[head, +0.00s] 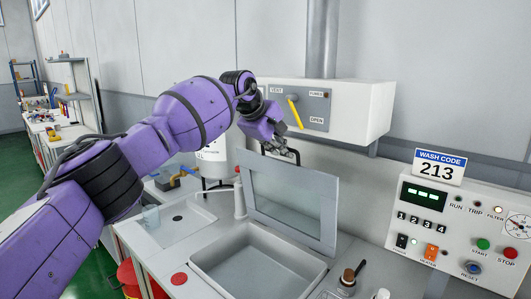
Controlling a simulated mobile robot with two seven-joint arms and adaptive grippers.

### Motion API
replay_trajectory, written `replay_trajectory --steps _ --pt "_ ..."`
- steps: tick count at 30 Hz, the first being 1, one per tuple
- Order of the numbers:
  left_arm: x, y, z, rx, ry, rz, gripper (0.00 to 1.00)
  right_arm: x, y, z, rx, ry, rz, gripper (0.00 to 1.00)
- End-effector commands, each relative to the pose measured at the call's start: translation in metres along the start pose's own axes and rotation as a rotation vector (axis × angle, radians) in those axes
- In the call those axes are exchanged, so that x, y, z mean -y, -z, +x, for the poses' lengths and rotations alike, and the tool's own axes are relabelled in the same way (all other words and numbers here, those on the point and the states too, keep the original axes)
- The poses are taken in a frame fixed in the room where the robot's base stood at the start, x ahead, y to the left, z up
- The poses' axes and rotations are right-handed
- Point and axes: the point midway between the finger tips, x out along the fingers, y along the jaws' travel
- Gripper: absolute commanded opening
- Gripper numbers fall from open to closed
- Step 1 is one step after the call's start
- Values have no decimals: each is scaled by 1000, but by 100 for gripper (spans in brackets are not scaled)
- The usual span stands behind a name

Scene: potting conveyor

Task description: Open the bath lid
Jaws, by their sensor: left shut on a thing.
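The bath lid (290,208), a grey frame with a clear pane, stands raised and steeply tilted at the back of the bath (255,268). The grey basin below it is uncovered and looks empty. My left gripper (279,149) is at the lid's top edge, shut on the black lid handle (294,154). The gripper partly hides the handle. My right gripper is not in view.
A white box with a yellow lever (296,112) hangs on the wall behind the lid. A brush (350,277) and small bottles stand at the front right. A white container (211,160) is behind my arm.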

Motion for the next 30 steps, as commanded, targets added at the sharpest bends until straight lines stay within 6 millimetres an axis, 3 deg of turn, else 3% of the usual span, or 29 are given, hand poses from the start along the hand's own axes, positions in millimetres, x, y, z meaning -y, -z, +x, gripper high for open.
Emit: replay_trajectory --steps 18,19,21,30 --pt "-4 -6 6 -4 5 -8 0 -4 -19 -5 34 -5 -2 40" --pt "-5 -6 6 -4 5 -8 10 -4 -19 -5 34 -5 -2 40" --pt "-5 -7 6 -3 4 -8 17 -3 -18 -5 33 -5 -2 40" --pt "-6 -8 5 -2 2 -4 17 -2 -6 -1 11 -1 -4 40"
